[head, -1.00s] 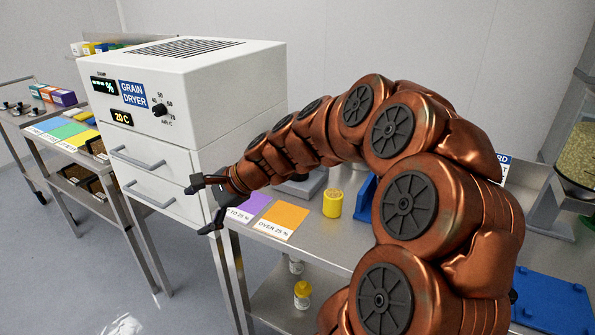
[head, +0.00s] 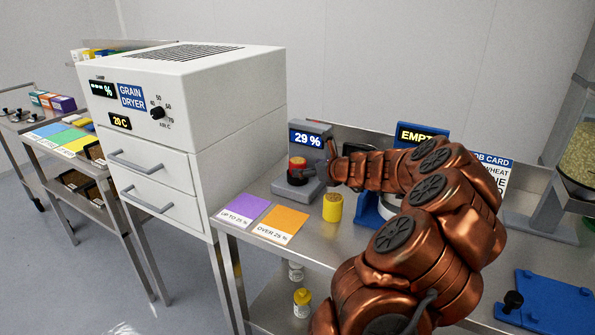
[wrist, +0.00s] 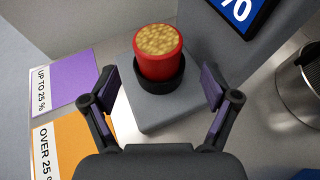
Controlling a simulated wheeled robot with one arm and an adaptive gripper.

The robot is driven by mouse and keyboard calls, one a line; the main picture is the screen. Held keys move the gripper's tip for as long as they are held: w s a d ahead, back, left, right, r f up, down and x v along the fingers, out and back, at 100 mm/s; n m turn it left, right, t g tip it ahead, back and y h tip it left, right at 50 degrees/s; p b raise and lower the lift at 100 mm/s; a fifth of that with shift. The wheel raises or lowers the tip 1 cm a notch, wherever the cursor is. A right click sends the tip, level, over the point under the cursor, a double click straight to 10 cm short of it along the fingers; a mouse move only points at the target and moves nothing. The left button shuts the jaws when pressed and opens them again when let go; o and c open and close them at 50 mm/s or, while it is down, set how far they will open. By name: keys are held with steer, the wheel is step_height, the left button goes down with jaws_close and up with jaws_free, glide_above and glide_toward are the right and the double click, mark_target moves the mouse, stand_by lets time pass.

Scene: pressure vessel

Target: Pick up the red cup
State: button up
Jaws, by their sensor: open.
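The red cup (wrist: 158,62) is filled with yellow grain and stands upright in a black ring on a grey meter. It also shows in the head view (head: 297,164), on the meter (head: 299,189) whose screen reads 29 %. My gripper (wrist: 167,84) is open and empty, its two fingers apart to the left and right of the cup in the wrist view. The cup sits a little beyond the fingertips there. In the head view my gripper (head: 326,162) is beside the cup, on its right, and is partly hidden by my arm.
A yellow container (head: 332,207) stands in front of the meter. Purple (head: 246,208) and orange (head: 280,224) cards lie on the bench. A white grain dryer (head: 185,120) rises at the left. A blue scale reading EMPTY (head: 421,134) and a metal vessel (wrist: 300,85) are at the right.

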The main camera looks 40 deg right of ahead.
mark_target(303, 166)
steer(key=x, duration=0.3)
steer(key=shift+w+r+p, duration=0.2)
steer(key=shift+w+p, duration=0.15)
steer(key=shift+p, duration=0.05)
steer(key=shift+x, duration=0.9)
steer(key=c, duration=1.4)
